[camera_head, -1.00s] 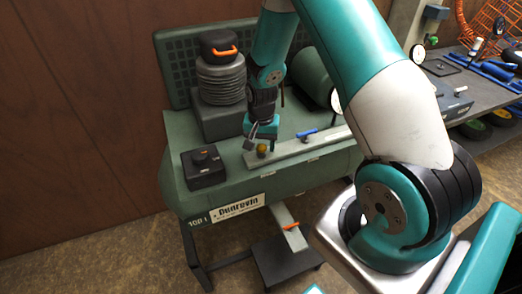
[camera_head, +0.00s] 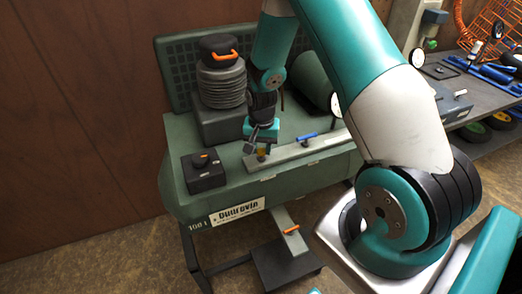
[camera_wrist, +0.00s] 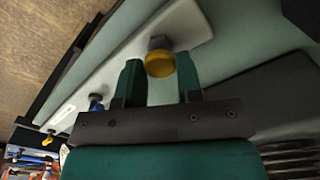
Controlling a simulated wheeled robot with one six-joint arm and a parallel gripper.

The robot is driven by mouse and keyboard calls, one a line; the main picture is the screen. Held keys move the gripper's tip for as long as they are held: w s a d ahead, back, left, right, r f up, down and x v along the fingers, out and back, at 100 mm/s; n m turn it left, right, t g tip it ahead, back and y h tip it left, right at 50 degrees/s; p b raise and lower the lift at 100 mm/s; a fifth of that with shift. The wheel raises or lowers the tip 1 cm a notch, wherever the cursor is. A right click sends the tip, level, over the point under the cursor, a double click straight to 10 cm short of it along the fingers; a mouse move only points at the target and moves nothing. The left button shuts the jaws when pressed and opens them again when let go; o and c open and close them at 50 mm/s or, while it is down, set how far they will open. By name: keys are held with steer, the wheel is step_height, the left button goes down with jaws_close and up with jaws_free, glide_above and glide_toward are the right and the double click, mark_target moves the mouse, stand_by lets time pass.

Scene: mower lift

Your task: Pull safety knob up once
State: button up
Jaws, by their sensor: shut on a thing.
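A small round yellow knob (camera_head: 261,154) stands on the grey manifold bar (camera_head: 300,152) at the front of the green compressor top. In the wrist view the yellow knob (camera_wrist: 160,64) sits between my two teal fingers, with its grey stem on the bar beyond it. My gripper (camera_head: 261,149) points down over the bar's left end and is shut on the knob. In the head view the fingers partly cover the knob. Whether it is raised cannot be told.
A black box with a dark knob (camera_head: 205,170) stands left of the bar. A blue lever (camera_head: 307,136) is on the bar to the right. Behind are a ribbed grey cylinder with a black cap (camera_head: 220,75) and a dark green tank (camera_head: 313,78).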

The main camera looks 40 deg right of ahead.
steer(key=shift+r+p, duration=0.3)
steer(key=shift+r, duration=0.1)
stand_by(0.7)
steer(key=o, duration=0.8)
step_height(320, 180, up, 8)
steer(key=p, duration=0.6)
stand_by(0.6)
